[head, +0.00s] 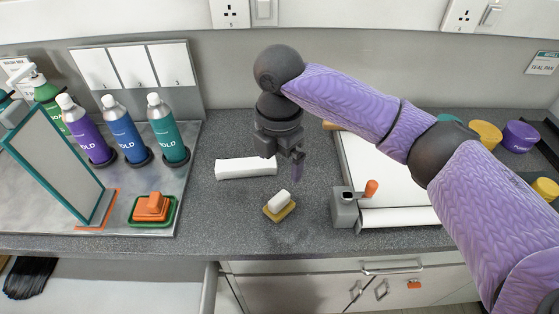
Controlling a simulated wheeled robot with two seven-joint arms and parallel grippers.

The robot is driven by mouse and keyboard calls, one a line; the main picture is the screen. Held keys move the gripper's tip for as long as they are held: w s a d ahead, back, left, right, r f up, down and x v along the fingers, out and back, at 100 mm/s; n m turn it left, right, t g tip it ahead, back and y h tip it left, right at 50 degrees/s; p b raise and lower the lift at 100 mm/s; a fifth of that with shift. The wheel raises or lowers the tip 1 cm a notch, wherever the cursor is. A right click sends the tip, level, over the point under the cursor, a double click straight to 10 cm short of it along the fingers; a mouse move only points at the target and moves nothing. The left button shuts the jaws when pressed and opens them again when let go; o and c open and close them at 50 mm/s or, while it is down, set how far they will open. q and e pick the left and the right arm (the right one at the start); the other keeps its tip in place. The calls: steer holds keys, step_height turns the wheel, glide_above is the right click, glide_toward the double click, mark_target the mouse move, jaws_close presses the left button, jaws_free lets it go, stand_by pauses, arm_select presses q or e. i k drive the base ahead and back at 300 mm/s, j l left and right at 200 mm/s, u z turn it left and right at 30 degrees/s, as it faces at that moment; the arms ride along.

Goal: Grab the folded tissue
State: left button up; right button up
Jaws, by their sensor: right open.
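The folded tissue (246,168) is a white, flat strip lying on the dark grey counter, left of the middle. My right gripper (292,167) comes in from the right on a purple arm. Its jaws are open and point down, above the counter, a little to the right of the tissue's right end. Nothing shows between the fingers, and the gripper looks apart from the tissue. My left gripper is not in the head view.
A yellow sponge (280,213) with a white block stands in front of the gripper. A paper roll dispenser (344,208) is to the right. Purple, blue and teal bottles (170,140) and a mirror (57,165) stand on the left. Cups (519,136) are at far right.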

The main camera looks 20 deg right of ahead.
mark_target(235, 169)
steer(key=l+u, duration=0.5)
steer(key=u, duration=0.25)
steer(key=l+u, duration=0.35)
steer(key=i+j, duration=0.05)
steer(key=j, duration=0.05)
